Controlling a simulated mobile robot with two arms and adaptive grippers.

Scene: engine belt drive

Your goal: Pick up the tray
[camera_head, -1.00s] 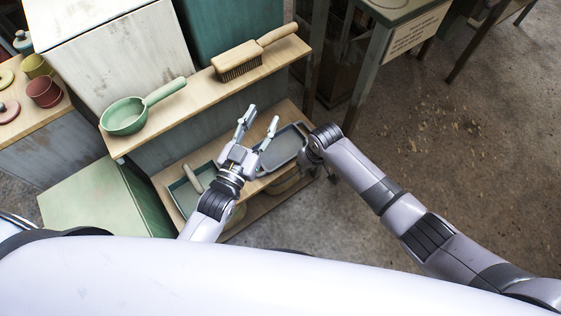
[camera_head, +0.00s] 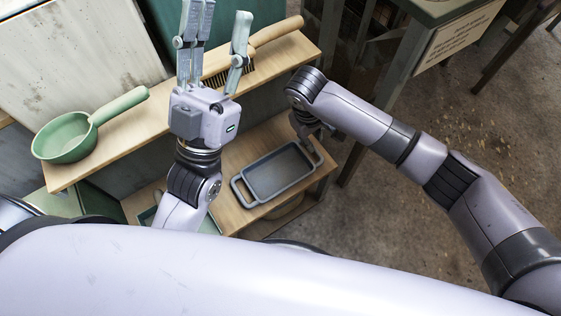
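The grey tray (camera_head: 279,174) is rectangular, with a handle at each end, and lies on the lower wooden shelf. Its left handle (camera_head: 241,193) is clear. My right gripper (camera_head: 314,150) points down at the tray's right end, by the handle there. The wrist above hides much of it, so I cannot tell whether its fingers hold the handle. My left gripper (camera_head: 218,14) is open and empty, with its fingers spread. It is raised in front of the upper shelf, up and left of the tray and apart from it.
A green ladle-like pan (camera_head: 68,138) and a wooden brush (camera_head: 270,36) lie on the upper shelf (camera_head: 130,128); my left gripper partly hides the brush. A workbench (camera_head: 415,45) with a sign stands at the upper right. The floor at right is open.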

